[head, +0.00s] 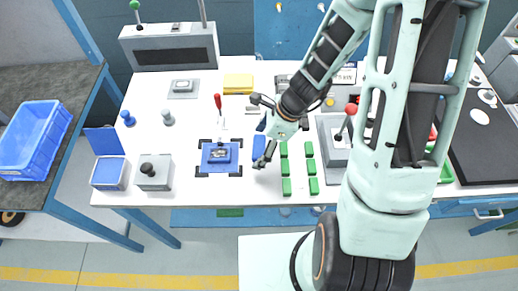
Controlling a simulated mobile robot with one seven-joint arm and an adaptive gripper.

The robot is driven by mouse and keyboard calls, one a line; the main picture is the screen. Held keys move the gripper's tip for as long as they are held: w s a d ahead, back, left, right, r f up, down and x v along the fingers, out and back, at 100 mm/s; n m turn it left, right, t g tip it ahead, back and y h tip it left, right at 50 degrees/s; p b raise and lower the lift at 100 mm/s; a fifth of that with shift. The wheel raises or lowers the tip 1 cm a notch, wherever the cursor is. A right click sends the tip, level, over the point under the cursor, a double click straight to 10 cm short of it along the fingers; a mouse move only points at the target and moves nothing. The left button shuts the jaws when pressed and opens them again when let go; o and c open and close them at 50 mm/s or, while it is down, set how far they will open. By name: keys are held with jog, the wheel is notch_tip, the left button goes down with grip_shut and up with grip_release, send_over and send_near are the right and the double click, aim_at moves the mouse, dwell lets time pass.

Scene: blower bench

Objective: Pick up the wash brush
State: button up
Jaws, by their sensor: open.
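I cannot tell for certain which thing is the wash brush. A slim tool with a red handle (217,101) is on the white bench, left of my gripper, above the blue mat. An upright blue block-like thing (259,146) lies right by my gripper's lower finger, and part of it may be hidden. My gripper (260,131) is open over the middle of the bench, its two fingers spread toward the left. I see nothing held in it. Contact with the blue thing cannot be told.
A blue mat (207,168) with dark corner marks carries a small blue device (219,155). Several green blocks (286,168) stand right of my gripper. A yellow pad (238,83) lies behind. A grey box with a red-knobbed lever (333,155) is at right. A blue crate (31,139) sits far left.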

jog(key=shift+f, duration=0.2)
jog(key=c, duration=1.3)
jog(key=shift+r, duration=0.15)
